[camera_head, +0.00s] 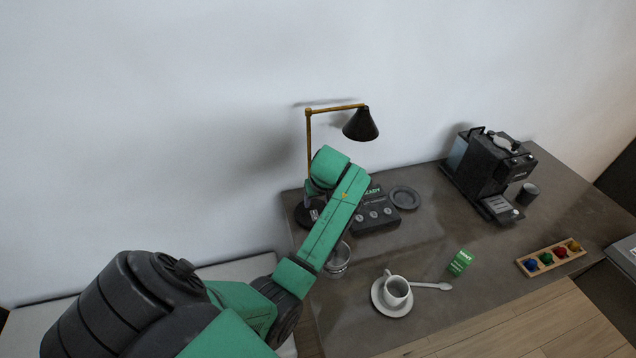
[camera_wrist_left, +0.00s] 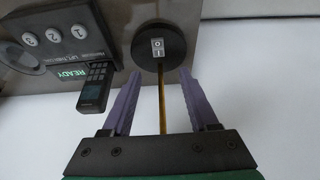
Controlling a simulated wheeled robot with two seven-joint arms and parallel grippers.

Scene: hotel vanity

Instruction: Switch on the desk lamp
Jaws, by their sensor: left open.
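The desk lamp (camera_head: 361,124) has a black cone shade, a thin brass stem and a black round base; its shade shows no glow. The lamp base (camera_wrist_left: 172,37) carries a small grey switch (camera_wrist_left: 157,47) marked O and I, which faces my left wrist camera. My left gripper (camera_wrist_left: 160,73) is open, with two purple fingers pointing toward the base. The brass stem (camera_wrist_left: 162,105) shows between the fingers; contact cannot be told. In the head view my left gripper (camera_head: 308,192) is mostly hidden behind my green arm, over the lamp base. My right gripper is out of view.
Beside the lamp is a black panel (camera_head: 375,214) with numbered buttons and a READY display; a dark handset (camera_wrist_left: 95,88) is close to the fingers. A glass (camera_head: 338,262), a cup (camera_head: 396,289), a green card (camera_head: 460,262) and a coffee machine (camera_head: 487,170) stand on the counter.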

